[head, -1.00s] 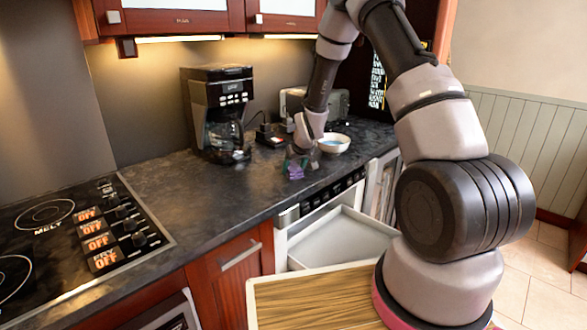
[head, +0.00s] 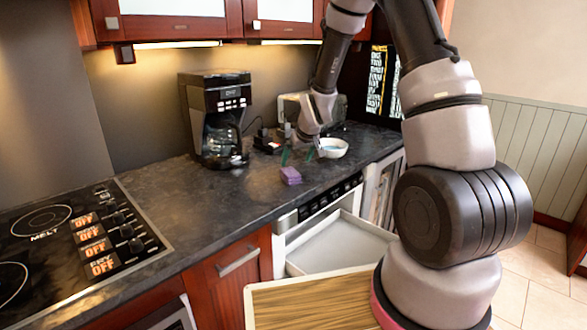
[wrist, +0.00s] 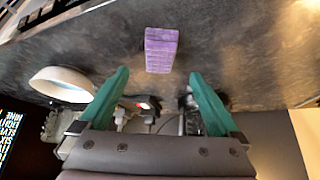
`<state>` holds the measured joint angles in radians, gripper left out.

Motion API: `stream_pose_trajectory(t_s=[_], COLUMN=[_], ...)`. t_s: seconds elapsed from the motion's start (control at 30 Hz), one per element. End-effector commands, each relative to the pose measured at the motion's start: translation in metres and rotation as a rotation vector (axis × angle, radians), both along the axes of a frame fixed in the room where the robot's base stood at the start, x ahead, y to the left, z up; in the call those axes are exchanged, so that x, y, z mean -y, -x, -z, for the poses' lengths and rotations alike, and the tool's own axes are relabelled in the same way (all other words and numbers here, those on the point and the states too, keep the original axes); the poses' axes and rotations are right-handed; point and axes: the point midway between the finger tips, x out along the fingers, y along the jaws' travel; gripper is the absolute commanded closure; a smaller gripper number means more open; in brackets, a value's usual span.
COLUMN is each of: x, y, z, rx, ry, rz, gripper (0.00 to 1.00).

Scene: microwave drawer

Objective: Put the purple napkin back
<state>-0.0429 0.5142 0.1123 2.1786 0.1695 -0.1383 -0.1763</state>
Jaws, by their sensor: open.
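The purple napkin (head: 291,176) is a small folded block on the dark countertop, near its front edge above the open drawer. It also shows in the wrist view (wrist: 161,49), beyond my fingertips. My gripper (head: 302,154) is open and empty, with green fingers above the counter just behind the napkin. The fingers (wrist: 156,82) are spread wide in the wrist view, and nothing is between them. The napkin is apart from both fingers.
A white bowl (head: 333,148) stands right of my gripper. A coffee maker (head: 213,120) stands at the left back, and a toaster (head: 294,106) behind my arm. An empty-looking white drawer (head: 340,246) stands open below. The cooktop (head: 75,240) is at the left.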

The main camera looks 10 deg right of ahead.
Motion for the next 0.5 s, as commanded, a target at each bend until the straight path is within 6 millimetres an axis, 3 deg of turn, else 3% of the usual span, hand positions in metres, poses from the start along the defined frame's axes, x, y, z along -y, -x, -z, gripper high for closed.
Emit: stream_pose_trajectory(t_s=[0.33,0.5], x=[0.006,0.017], y=[0.020,0.042], z=[-0.039,-0.096], rx=[0.003,0.009], ry=[-0.005,-0.034], rz=[0.012,0.073], gripper=[0.02,0.02])
